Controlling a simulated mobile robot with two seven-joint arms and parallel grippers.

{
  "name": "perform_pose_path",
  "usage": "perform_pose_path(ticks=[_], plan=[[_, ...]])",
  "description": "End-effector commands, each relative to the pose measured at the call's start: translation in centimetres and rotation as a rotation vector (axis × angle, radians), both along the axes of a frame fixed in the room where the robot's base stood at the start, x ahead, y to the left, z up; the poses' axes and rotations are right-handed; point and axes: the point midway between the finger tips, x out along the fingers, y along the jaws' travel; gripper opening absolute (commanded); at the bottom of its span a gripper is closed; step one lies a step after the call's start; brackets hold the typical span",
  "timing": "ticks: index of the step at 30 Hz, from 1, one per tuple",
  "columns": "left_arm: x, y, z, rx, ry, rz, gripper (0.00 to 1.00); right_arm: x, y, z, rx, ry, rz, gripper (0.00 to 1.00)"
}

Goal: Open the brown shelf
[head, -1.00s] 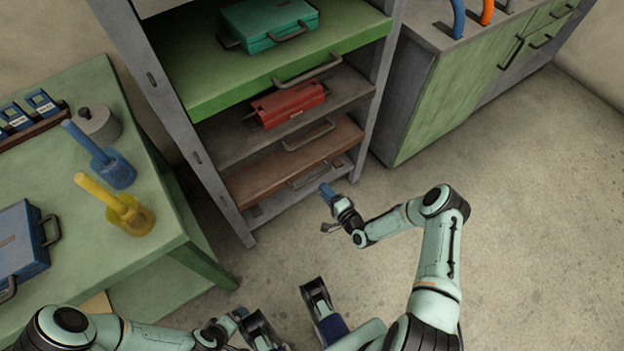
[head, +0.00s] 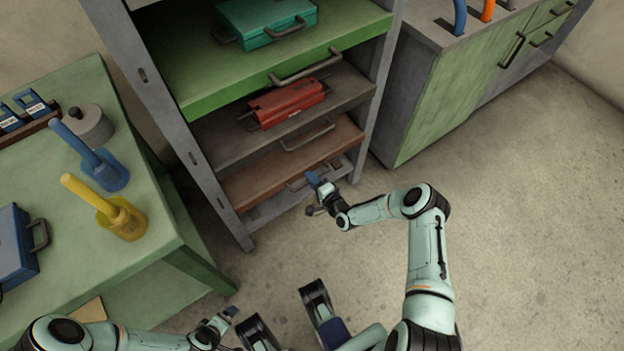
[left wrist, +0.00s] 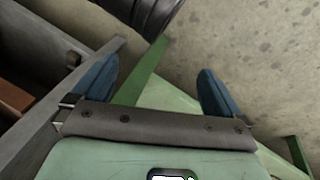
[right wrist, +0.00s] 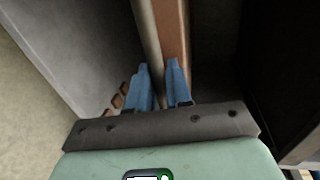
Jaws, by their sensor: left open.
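The brown shelf (head: 275,172) is the low reddish-brown board in the grey rack in the head view, with a grey bar handle (head: 296,184) on its front edge. My right gripper (head: 313,180) is at this handle. In the right wrist view, its blue fingers (right wrist: 159,80) are close together on either side of the grey handle bar (right wrist: 148,40), with the brown shelf edge (right wrist: 175,30) just beyond. My left gripper (left wrist: 158,88) is open and empty, away from the rack's shelves, above the floor and green table frame.
Above the brown shelf are a grey-brown shelf with a red toolbox (head: 288,103) and a green shelf with a teal case (head: 265,22). A green table (head: 165,215) stands left, a green cabinet (head: 455,95) right. Floor in front of the rack is clear.

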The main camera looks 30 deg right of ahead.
Motion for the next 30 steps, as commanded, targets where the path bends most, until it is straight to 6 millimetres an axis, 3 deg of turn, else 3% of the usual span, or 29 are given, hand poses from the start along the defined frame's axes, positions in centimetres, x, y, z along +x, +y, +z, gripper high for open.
perform_pose_path(ticks=[8,14,24,30], plan=[[-0.3,-0.1,0.2,-0.004,0.006,-0.003,1.00,-0.6,-0.1,0.1,0.000,-0.001,-0.001,0.00],[-1.6,-0.8,1.3,-0.021,0.040,-0.017,1.00,-3.9,-0.4,0.2,0.001,0.002,-0.003,0.00],[-5.0,-2.6,3.8,-0.065,0.132,-0.055,1.00,-14.7,-1.3,0.2,0.003,0.004,-0.007,0.00],[-6.0,-3.1,4.4,-0.079,0.159,-0.066,1.00,-20.8,-1.8,0.1,0.002,0.002,-0.008,0.00]])
